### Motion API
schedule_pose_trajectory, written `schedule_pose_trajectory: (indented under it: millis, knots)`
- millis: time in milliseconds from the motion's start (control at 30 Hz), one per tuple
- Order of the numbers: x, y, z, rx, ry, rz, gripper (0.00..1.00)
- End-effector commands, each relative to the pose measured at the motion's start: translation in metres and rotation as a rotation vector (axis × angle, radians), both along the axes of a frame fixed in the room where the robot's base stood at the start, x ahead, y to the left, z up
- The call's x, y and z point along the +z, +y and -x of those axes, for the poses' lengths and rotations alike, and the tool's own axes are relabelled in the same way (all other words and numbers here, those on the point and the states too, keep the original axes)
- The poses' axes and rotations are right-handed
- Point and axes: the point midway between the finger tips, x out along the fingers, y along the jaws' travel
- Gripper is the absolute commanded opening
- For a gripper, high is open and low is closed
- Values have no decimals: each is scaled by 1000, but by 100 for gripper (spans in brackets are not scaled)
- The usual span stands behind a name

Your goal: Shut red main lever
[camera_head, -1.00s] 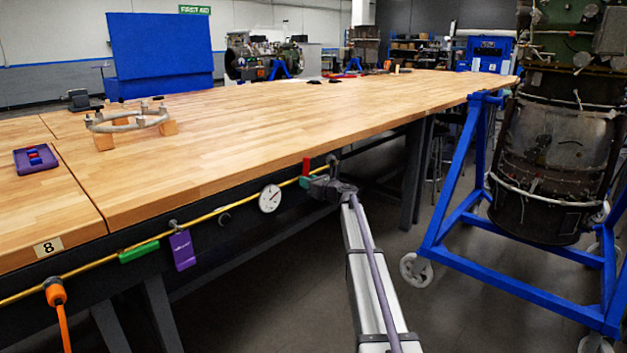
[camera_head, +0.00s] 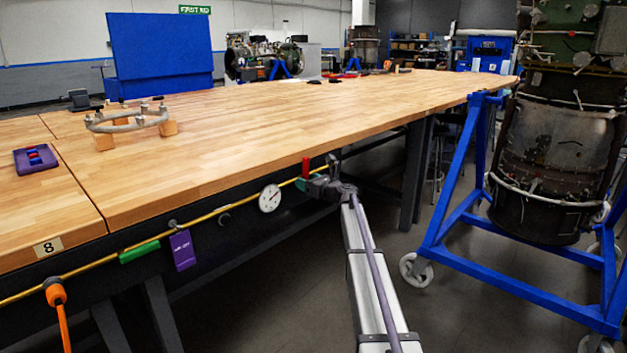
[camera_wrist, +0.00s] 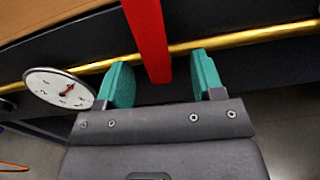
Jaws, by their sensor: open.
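The red main lever (camera_wrist: 147,35) stands up from the yellow pipe (camera_wrist: 215,42) in the wrist view. In the head view the red lever (camera_head: 305,167) is small and upright at the bench's front edge. My gripper (camera_wrist: 158,82) is open, with one teal finger on each side of the lever's lower part. I see gaps between the lever and both fingers. In the head view my gripper (camera_head: 309,184) is right at the lever, and its fingers are hard to make out there.
A round white gauge (camera_head: 270,198) sits on the pipe left of the lever. The wooden bench top (camera_head: 300,115) overhangs the pipe. A blue stand (camera_head: 468,235) is at right.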

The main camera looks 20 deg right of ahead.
Motion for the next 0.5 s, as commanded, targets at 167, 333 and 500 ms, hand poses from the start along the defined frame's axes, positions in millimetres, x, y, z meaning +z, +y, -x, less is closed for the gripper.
schedule_pose_trajectory:
  millis: [167, 333, 500]
  knots:
    - [0, -2, 5, 0, 0, 0, 62]
    - [0, -8, 21, -1, 0, 0, 62]
    - [0, -16, 37, -1, 0, 0, 62]
